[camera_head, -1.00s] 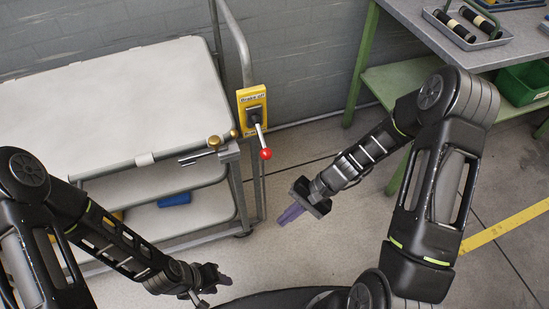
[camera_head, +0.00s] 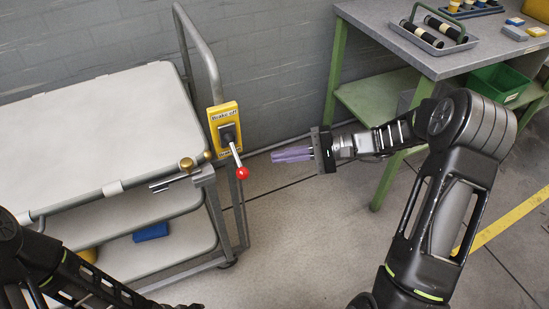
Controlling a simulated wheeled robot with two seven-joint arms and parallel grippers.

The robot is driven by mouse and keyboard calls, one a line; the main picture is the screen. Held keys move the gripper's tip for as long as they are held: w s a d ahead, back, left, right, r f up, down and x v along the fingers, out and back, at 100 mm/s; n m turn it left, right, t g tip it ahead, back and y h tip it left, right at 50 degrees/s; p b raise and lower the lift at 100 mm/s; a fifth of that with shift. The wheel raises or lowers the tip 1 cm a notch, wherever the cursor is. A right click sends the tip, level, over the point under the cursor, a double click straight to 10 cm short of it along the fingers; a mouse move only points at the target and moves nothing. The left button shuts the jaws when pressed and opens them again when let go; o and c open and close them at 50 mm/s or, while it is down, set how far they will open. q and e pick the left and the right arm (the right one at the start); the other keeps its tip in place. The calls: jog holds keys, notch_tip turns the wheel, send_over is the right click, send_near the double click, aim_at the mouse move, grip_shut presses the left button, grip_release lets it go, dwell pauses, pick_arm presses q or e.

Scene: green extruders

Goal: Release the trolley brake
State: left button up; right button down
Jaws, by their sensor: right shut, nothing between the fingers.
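The trolley (camera_head: 120,75) stands at the left, with shelves and a grey upright handle. A yellow brake box (camera_head: 222,112) is fixed at its right end, with a label at its top that reads "Brake off". Its lever ends in a red ball (camera_head: 242,173) and points down, slightly to the right. My right gripper (camera_head: 275,155) is shut and empty, its purple fingers pointing left toward the lever, a little right of the red ball and apart from it. My left arm shows at the lower left; its gripper is at or below the bottom edge and its fingers are not clear.
A brass-knobbed latch (camera_head: 187,164) sits on the trolley's corner beside the brake box. A blue item (camera_head: 150,232) lies on a lower shelf. A green-legged workbench (camera_head: 465,58) with a tray (camera_head: 432,38) and a green bin (camera_head: 500,84) stands at the right. Floor between is clear.

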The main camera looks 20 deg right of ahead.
aim_at(236, 157)
jog(key=a, duration=0.8)
jog(key=shift+s+a+p, duration=0.2)
jog(key=shift+a+p, duration=0.05)
jog(key=shift+p, duration=0.15)
